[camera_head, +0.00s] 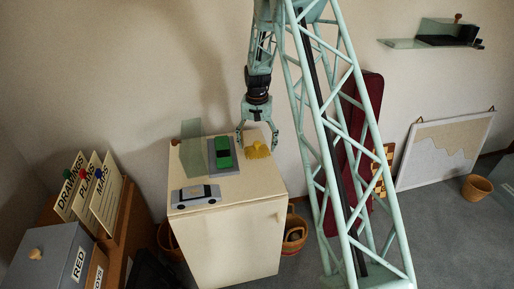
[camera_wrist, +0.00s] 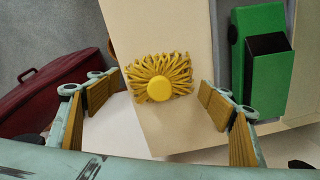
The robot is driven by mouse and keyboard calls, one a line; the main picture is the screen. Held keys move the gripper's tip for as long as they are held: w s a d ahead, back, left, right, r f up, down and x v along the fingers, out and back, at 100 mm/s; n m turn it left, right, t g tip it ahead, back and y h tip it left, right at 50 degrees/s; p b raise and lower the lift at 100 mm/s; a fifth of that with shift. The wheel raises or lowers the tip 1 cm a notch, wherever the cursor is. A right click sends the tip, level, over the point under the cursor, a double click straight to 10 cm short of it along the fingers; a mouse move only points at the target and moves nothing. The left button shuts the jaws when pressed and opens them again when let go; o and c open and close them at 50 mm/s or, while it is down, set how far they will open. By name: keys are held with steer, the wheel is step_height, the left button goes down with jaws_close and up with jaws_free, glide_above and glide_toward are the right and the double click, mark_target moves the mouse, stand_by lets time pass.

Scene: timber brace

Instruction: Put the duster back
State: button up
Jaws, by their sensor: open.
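The duster (camera_head: 258,150), a yellow fringed head with a round knob, lies on the back right of the cream cabinet top (camera_head: 245,187). In the wrist view the duster (camera_wrist: 160,88) shows its round yellow end and spreading strands, between my two fingers but farther from the camera. My gripper (camera_head: 257,143) hangs pointing down just above the duster, its fingers open on either side. In the wrist view my gripper (camera_wrist: 163,98) is wide open and empty, with clear gaps to the duster on both sides. Whether any fingertip touches the cabinet top cannot be told.
A green toy car (camera_head: 223,152) on a grey base stands just left of the duster. A silver car (camera_head: 196,195) sits at the front left, a glass pane (camera_head: 190,148) behind. A dark red case (camera_head: 353,150) leans right of the cabinet. A basket (camera_head: 295,236) stands beside the cabinet.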

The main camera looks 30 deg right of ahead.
mark_target(257, 143)
step_height(257, 143, up, 10)
steer(key=shift+r+p, duration=0.25)
steer(key=shift+p, duration=0.35)
steer(key=shift+r, duration=0.2)
stand_by(0.4)
